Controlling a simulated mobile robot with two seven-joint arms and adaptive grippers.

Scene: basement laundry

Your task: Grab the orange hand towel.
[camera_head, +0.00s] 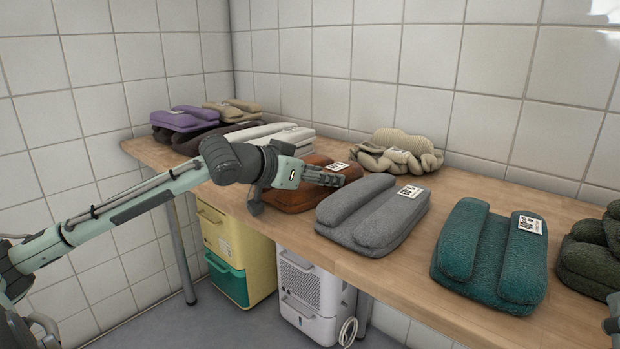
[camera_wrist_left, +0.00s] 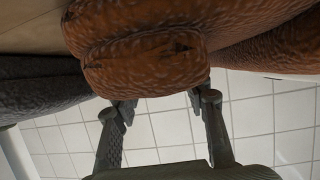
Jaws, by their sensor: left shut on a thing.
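The orange hand towel (camera_head: 292,200) is a folded, rust-orange bundle with a white tag, lying on the wooden table near its front edge. My left gripper (camera_head: 325,178) reaches over it from the left and hides part of it in the head view. In the left wrist view the towel (camera_wrist_left: 145,60) fills the upper middle as thick, textured rolls. The fingers of the left gripper (camera_wrist_left: 162,100) meet the towel's near edge there and are shut on it. The fingertips are partly hidden by the cloth.
A grey towel (camera_head: 372,220) lies close to the right, and a teal towel (camera_head: 490,255) farther right. A beige towel (camera_head: 397,152) lies behind, white (camera_head: 270,133) and purple (camera_head: 185,119) ones to the left. Yellow-green (camera_head: 238,250) and white (camera_head: 312,295) units stand below the wooden table (camera_head: 420,292).

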